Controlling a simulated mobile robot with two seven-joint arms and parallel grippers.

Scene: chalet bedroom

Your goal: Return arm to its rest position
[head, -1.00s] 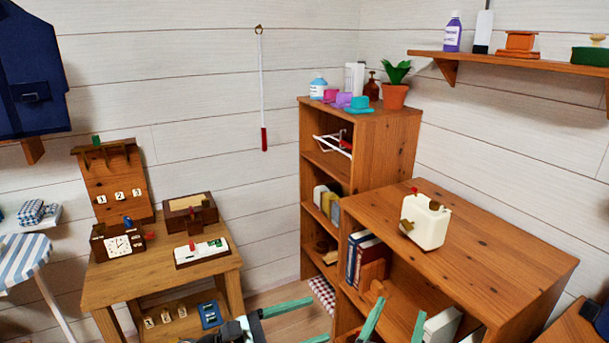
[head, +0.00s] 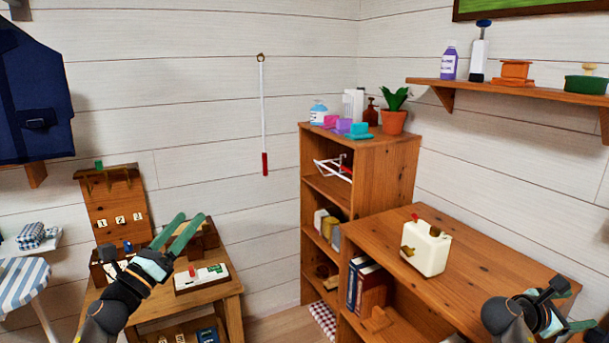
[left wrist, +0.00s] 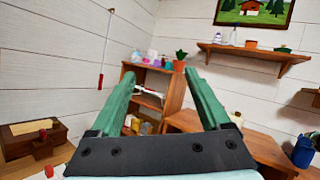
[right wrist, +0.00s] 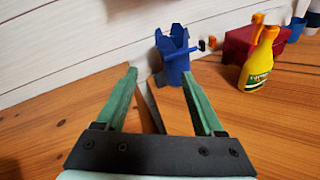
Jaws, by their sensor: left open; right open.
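My left gripper (head: 180,233) is open and empty. In the head view it is raised in front of the small wooden table at the left, its green fingers pointing up and right. Its fingers also show in the left wrist view (left wrist: 160,95), with nothing between them and the shelf beyond. My right gripper (head: 575,308) is at the lower right of the head view, partly cut off by the edge. The right wrist view shows its fingers (right wrist: 163,95) apart and empty above a wooden surface, with a blue holder (right wrist: 175,55) beyond the tips.
A cream box (head: 428,250) stands on the wooden cabinet (head: 490,268) beside my right arm. The small table (head: 232,288) holds several items. A tall bookcase (head: 385,180) stands in the corner. A yellow spray bottle (right wrist: 260,62) and a red box (right wrist: 238,45) stand near my right gripper.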

